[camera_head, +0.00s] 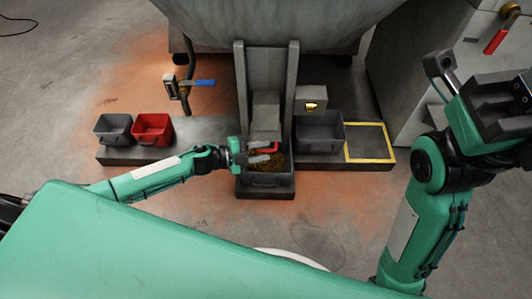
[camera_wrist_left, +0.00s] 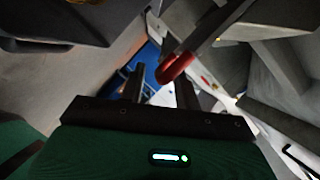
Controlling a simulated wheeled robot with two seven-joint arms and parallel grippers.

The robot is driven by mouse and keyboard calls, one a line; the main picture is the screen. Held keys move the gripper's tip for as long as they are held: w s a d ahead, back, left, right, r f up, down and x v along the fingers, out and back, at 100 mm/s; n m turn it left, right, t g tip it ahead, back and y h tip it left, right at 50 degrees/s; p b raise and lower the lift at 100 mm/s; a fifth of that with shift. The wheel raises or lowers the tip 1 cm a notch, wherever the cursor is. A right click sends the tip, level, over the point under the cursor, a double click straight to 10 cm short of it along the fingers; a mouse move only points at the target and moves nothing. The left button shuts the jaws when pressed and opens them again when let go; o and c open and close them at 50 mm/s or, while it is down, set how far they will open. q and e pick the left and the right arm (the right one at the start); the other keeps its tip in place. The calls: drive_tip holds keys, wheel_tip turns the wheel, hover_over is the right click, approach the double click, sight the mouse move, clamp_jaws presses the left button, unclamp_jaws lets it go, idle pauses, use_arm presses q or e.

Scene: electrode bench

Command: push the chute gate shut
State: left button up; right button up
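The grey chute (camera_head: 266,100) comes down from the hopper in the middle of the head view. A red handle (camera_head: 268,147), apparently on the chute gate, shows low at the chute mouth; it also shows in the left wrist view (camera_wrist_left: 175,68). My left gripper (camera_head: 272,152) is at the chute mouth, its two fingers apart and the red handle close to the fingertips. I cannot tell whether they touch it. The gate plate is mostly hidden, so its opening is unclear. My right gripper (camera_head: 505,105) is raised at the right, far from the chute; its jaw gap is unclear.
A grey bin (camera_head: 265,180) with brown material stands under the chute. A grey bin (camera_head: 115,128) and a red bin (camera_head: 152,129) stand left, another grey bin (camera_head: 319,135) right, beside an empty yellow-outlined square (camera_head: 370,124). A blue-handled valve (camera_head: 200,82) is left of the chute.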

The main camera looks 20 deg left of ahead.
use_arm(q)
drive_tip(key=shift+x, duration=0.9)
clamp_jaws()
